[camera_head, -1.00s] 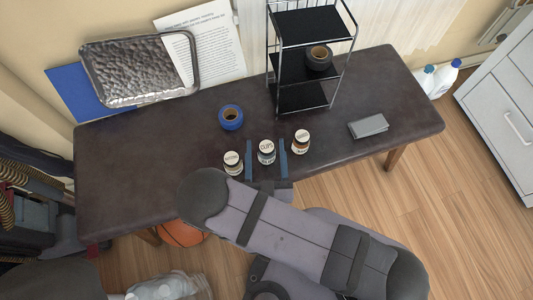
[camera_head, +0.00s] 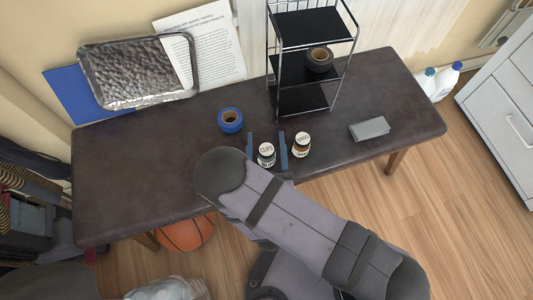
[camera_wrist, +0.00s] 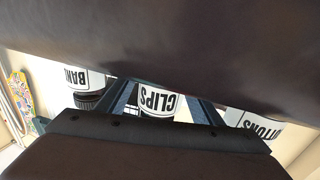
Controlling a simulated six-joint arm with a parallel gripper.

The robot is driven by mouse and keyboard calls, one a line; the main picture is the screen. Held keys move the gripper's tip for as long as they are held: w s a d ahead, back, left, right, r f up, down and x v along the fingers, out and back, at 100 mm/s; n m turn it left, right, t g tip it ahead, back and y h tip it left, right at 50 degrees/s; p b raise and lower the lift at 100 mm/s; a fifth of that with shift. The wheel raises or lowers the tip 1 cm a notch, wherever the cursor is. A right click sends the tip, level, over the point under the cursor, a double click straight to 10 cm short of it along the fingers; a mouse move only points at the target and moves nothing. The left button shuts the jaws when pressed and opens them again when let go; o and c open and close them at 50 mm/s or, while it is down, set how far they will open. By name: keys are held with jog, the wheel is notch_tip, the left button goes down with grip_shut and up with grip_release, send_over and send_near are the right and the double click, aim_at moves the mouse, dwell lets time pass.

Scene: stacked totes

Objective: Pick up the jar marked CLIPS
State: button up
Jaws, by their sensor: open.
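The jar marked CLIPS (camera_head: 266,159) stands upright on the dark table near its front edge. Its white label with black letters reads clearly in the wrist view (camera_wrist: 157,103). My gripper (camera_head: 266,135) is open, with one blue-grey finger on each side of this jar and a gap showing beside it. The fingers also flank it in the wrist view (camera_wrist: 163,92). Another jar (camera_head: 301,146) stands just right of the right finger.
The dark table (camera_head: 150,180) has free room at left. A blue tape roll (camera_head: 230,121) lies behind the jars. A black wire rack (camera_head: 303,65) holding a dark tape roll (camera_head: 319,59) stands at the back. A grey block (camera_head: 369,129) lies at right.

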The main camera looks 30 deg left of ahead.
jog(key=shift+w+a, duration=0.1)
jog(key=shift+w, duration=0.05)
jog(key=c, duration=1.2)
jog(key=shift+c, duration=0.2)
jog(key=shift+r, duration=0.15)
notch_tip(320, 180, up, 10)
jog(key=p, duration=0.9)
